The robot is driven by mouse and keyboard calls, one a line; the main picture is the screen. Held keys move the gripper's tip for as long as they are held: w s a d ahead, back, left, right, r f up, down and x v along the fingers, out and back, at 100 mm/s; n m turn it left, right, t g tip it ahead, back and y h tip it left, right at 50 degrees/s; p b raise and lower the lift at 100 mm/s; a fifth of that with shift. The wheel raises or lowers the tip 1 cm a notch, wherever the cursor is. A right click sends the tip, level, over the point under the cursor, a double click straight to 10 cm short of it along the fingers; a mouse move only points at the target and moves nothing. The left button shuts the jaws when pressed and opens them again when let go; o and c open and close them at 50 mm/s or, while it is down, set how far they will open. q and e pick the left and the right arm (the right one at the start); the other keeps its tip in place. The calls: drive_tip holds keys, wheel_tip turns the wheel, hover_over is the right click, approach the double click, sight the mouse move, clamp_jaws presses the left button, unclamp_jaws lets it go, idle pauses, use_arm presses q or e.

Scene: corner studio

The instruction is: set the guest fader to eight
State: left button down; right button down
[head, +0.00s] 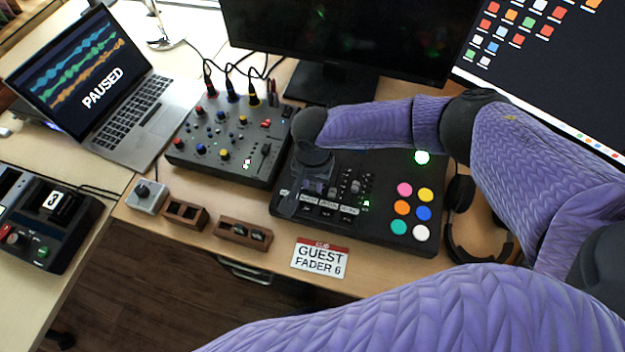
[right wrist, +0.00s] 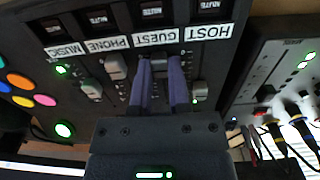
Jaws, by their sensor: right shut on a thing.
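The black fader console (head: 290,207) lies on the desk with a row of faders and labels. In the right wrist view its labels read MUSIC, PHONE, GUEST (right wrist: 153,39) and HOST, upside down. My right gripper (head: 312,188) reaches down onto the console's left part. In the right wrist view my right gripper (right wrist: 161,80) is shut on the guest fader's cap, mostly hidden between the fingers. The phone fader cap (right wrist: 115,66) and host fader cap (right wrist: 200,91) stand on either side. A card (head: 320,259) in front reads GUEST FADER 6. My left gripper is not in view.
A knob mixer (head: 228,140) with cables stands left of the console. A laptop (head: 118,95) shows PAUSED. Small wooden holders (head: 243,232) and a grey knob box (head: 147,196) sit at the front edge. Headphones (head: 461,225) lie right; a monitor (head: 350,40) stands behind.

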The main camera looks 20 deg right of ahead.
drive_tip(key=w+p, duration=0.1)
drive_tip(key=w+d+p, duration=0.1)
drive_tip(key=shift+w+d+r+p, duration=0.1)
drive_tip(key=shift+w+r+p, duration=0.15)
drive_tip(key=shift+r+p, duration=0.1)
drive_tip(key=shift+w+d+f+b, duration=0.4)
drive_tip(key=shift+w+d+b, duration=0.15)
drive_tip(key=shift+w+b, duration=0.15)
drive_tip(key=shift+w+d+r, duration=0.1)
drive_tip(key=shift+w+d, duration=0.1)
drive_tip(key=shift+d, duration=0.05)
drive_tip(key=c, duration=0.6)
unclamp_jaws()
wheel_tip(320, 180, up, 10)
drive_tip(key=p, duration=0.5)
drive_tip(key=shift+p, duration=0.3)
